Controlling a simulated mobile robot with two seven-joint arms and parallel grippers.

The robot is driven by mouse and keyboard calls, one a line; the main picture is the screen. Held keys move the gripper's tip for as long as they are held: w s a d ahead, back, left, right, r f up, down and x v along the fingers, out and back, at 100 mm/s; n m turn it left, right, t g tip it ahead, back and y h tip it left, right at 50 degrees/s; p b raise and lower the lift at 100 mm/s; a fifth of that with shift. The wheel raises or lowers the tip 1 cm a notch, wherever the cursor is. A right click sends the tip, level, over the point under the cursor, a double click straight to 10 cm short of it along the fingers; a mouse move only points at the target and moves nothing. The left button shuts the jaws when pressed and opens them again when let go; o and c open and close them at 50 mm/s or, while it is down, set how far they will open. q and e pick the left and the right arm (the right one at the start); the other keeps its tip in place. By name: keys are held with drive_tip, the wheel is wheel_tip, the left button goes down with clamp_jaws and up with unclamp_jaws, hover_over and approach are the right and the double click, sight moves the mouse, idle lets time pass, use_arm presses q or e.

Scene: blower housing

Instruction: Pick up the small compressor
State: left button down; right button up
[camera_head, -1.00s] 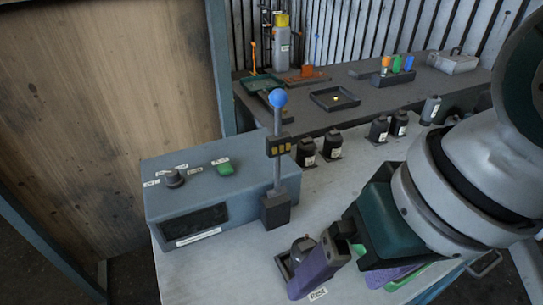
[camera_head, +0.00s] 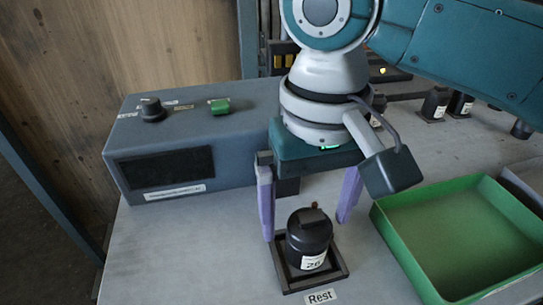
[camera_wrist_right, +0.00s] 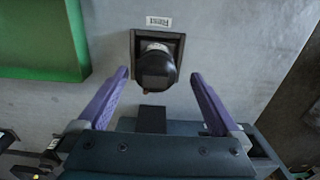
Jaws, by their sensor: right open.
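The small compressor (camera_head: 308,240) is a black, upright cylinder with a white label on its front. It stands in a shallow square dark holder (camera_head: 284,283) beside a "Rest" tag. The compressor also shows in the right wrist view (camera_wrist_right: 155,68). My right gripper (camera_head: 305,231) is open, its two purple fingers pointing down at either side of the compressor. In the right wrist view the fingertips (camera_wrist_right: 160,73) are level with the compressor, with a gap on both sides. My left gripper is not in view.
A green tray (camera_head: 388,241) lies to the right of the holder. A grey control box (camera_head: 230,140) with a knob and green button stands behind left. More black cylinders (camera_head: 434,104) stand at the back right. Bare tabletop lies to the left of the holder.

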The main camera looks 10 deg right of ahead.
drive_tip(key=f, duration=0.4)
drive_tip(key=shift+w+d+f+b, duration=0.1)
drive_tip(key=shift+d+f+b, duration=0.15)
drive_tip(key=shift+f+b, duration=0.1)
drive_tip(key=shift+c, duration=0.2)
clamp_jaws()
drive_tip(key=shift+r, duration=0.1)
